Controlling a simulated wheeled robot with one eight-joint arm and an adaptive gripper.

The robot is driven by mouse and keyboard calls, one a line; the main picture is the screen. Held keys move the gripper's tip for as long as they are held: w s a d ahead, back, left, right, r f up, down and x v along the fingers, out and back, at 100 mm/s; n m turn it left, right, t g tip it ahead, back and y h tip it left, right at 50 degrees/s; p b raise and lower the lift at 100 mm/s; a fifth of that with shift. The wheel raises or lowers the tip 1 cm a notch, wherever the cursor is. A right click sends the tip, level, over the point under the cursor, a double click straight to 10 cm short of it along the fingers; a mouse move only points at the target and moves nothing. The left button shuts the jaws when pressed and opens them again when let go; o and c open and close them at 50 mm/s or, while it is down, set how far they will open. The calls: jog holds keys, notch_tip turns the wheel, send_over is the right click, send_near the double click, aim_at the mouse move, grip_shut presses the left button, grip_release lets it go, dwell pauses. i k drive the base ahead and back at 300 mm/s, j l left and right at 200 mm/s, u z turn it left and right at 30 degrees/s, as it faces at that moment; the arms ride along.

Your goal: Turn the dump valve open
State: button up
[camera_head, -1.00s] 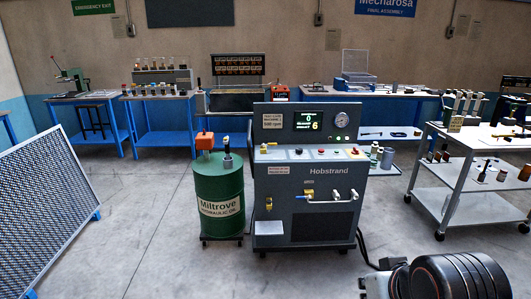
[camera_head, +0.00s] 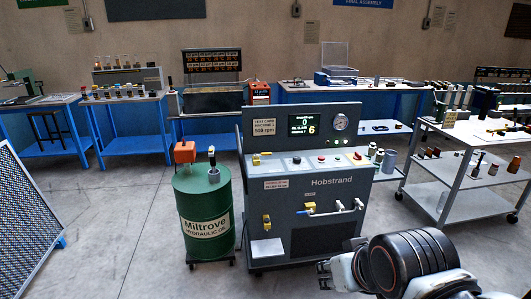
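The grey Hobstrand test machine (camera_head: 330,190) stands in the middle. On its front is a horizontal silver pipe (camera_head: 335,211) with a small blue lever (camera_head: 303,212) at its left end; this looks like a valve, but the small label above it is unreadable. The lever appears to lie roughly level. My gripper (camera_head: 323,275) shows at the bottom, below and in front of the machine, apart from the lever. It is small and seen from the side; its opening is unclear. My dark arm link hides part of the machine's lower right side.
A green Miltrove oil drum (camera_head: 205,225) stands close to the machine's left. A white trolley (camera_head: 455,150) with small parts is at right. A mesh panel (camera_head: 25,225) leans at far left. Blue-legged benches line the back wall. Floor between panel and drum is clear.

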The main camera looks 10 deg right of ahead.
aim_at(256, 155)
jog(key=i, duration=2.6)
